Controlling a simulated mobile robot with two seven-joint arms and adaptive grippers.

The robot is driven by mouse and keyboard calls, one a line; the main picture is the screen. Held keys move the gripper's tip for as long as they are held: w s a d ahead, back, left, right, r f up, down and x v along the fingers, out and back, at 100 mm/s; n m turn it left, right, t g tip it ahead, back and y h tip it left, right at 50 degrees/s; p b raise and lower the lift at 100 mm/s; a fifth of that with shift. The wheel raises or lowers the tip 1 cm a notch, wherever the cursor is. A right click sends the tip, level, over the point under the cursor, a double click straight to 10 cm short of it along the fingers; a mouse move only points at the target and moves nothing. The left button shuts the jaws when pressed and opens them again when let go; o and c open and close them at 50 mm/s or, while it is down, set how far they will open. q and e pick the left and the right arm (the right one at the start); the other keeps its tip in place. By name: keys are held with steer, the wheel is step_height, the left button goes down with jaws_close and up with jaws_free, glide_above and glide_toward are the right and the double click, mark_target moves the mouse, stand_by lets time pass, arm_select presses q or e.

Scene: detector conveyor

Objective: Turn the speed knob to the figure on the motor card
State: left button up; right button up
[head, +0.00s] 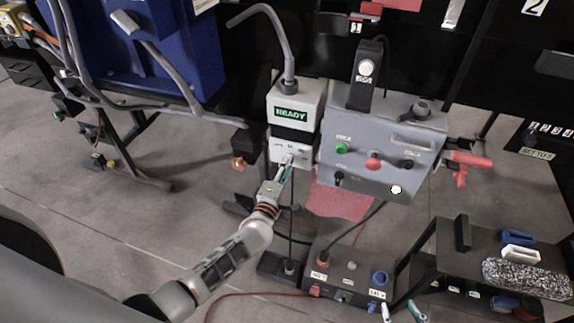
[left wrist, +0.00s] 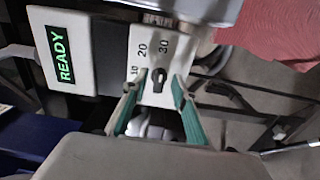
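The speed knob (left wrist: 158,76) is a small dark knob on a white panel (left wrist: 148,50) marked 10, 20 and 30. I cannot tell which figure it points to. My left gripper (left wrist: 159,80) is open, with one teal fingertip on each side of the knob, and a gap shows around it. In the head view my left gripper (head: 287,170) is at the panel below the green READY display (head: 291,114) and hides the knob. My right gripper (head: 401,311) shows only its fingertips at the bottom edge, apart and empty. I cannot make out a motor card.
A grey control box (head: 380,150) with green, red and black controls stands right of the panel. A red tool (head: 465,165) is at its right side. A lower box with sockets (head: 345,270) and a dark bench (head: 450,262) with a speckled block are nearer. Cables hang at left.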

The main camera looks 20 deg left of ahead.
arm_select(q)
steer(key=s, duration=1.1)
steer(key=shift+s+a, duration=0.15)
steer(key=shift+a, duration=0.1)
steer(key=shift+s+d, duration=0.1)
steer(key=s+f+m+g+h, duration=0.1)
steer(key=s+f+m+g, duration=0.2)
steer(key=s+m, duration=0.7)
steer(key=s+f+m+g+h, duration=0.1)
steer(key=s+f+m+g, duration=0.3)
steer(key=s+m, duration=0.6)
step_height(320, 180, down, 2)
steer(key=shift+a+f+m, duration=0.1)
steer(key=shift+a+m, duration=0.15)
steer(key=shift+m, duration=0.65)
